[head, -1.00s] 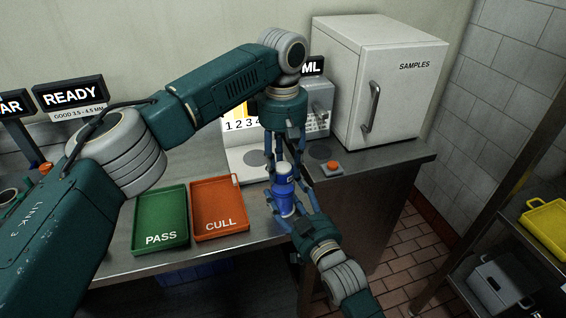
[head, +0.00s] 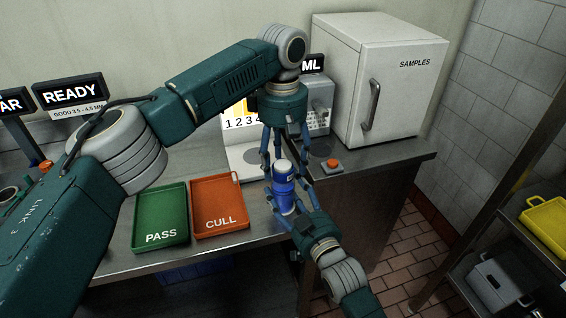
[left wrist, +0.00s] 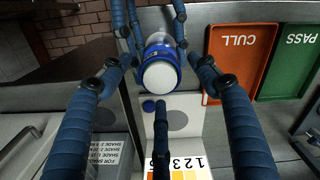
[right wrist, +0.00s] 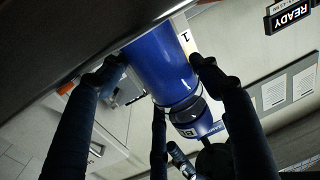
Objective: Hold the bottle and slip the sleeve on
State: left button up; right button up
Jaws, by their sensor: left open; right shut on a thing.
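I cannot tell for sure whether this is the sleeve. In the right wrist view the wide blue body (right wrist: 158,62) shows between my fingers, with a dark band and a labelled blue part beyond. My left gripper (head: 286,178) is open above and around the top, pointing down. In the left wrist view its fingers are spread clear of the white round top (left wrist: 160,78).
A green PASS tray (head: 160,215) and an orange CULL tray (head: 219,207) lie left of the bottle. An orange button (head: 332,165) and a white SAMPLES cabinet (head: 420,95) stand to the right. A numbered shade card (head: 240,118) is behind.

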pick_arm(q)
notch_tip(320, 180, up, 11)
jog(key=shift+r, duration=0.15)
pick_arm(e)
jog(key=o, duration=1.4)
pick_arm(q)
jog(key=shift+a, duration=0.1)
pick_arm(e)
jog(key=shift+o, duration=0.2)
jog(key=shift+f, duration=0.1)
jog(key=shift+s+d+f, duration=0.15)
jog(key=shift+s+d, duration=0.1)
jog(key=shift+s, duration=0.25)
jog(key=v, duration=1.1)
jog(key=shift+r, duration=0.3)
